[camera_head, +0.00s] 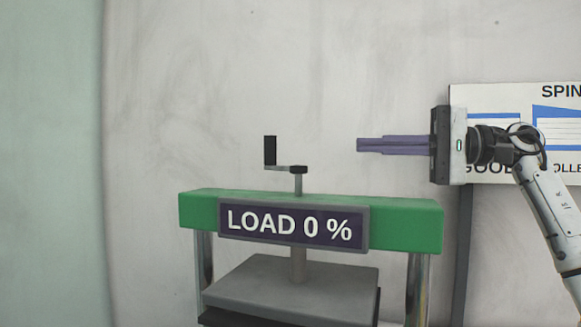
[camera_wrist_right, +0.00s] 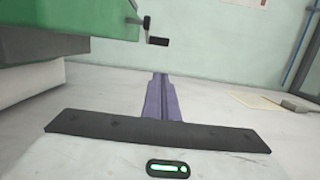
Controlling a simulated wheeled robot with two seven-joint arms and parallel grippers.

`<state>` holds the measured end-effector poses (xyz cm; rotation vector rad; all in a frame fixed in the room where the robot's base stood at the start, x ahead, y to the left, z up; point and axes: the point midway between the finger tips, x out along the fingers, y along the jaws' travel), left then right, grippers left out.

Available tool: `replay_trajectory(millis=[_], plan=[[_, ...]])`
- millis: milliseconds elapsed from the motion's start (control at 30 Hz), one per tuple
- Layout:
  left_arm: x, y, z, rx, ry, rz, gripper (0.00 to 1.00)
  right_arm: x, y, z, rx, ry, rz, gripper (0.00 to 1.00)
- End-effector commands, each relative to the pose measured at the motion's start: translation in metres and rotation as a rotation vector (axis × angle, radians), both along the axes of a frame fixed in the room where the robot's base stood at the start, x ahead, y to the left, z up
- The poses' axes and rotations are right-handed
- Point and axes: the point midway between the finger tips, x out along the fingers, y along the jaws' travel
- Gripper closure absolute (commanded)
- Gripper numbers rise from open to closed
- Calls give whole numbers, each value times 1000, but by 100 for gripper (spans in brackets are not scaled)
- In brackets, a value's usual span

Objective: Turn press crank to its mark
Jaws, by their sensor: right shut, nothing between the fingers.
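The press crank has a black upright handle (camera_head: 270,151) on a short grey arm, which joins a vertical screw (camera_head: 298,183) above the green press beam (camera_head: 408,222). The handle stands to the left of the screw in the head view. In the right wrist view the crank handle (camera_wrist_right: 158,41) shows beside the green beam (camera_wrist_right: 75,25). A sign on the beam (camera_head: 290,226) reads LOAD 0 %. My right gripper (camera_head: 360,145) is shut and empty, to the right of the crank and apart from it, with its purple fingers pointing left. I cannot make out the crank's mark. My left gripper is out of view.
A grey press plate (camera_head: 290,283) lies below the beam between metal posts (camera_head: 417,285). A white wall poster (camera_head: 500,97) is behind my right arm. The air between my right fingers and the crank is clear.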

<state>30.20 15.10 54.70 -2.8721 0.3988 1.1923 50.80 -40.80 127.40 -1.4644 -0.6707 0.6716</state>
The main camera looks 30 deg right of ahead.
Motion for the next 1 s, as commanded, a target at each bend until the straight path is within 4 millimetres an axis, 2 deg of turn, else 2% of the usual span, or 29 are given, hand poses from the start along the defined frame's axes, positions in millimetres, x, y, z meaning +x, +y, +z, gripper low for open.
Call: replay_trajectory(millis=[33, 233, 600, 800, 1000], plan=[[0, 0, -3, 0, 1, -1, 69, 1, 1, -5, 0, 0, 1, 100], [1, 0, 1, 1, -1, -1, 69, 15, 19, -2, -1, -2, 4, 100], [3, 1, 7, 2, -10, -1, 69, 66, 79, -2, 0, 0, 5, 100], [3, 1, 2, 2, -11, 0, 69, 63, 106, -4, -3, 0, 2, 100], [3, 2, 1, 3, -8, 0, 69, 62, 116, -3, -1, 1, 1, 100]])
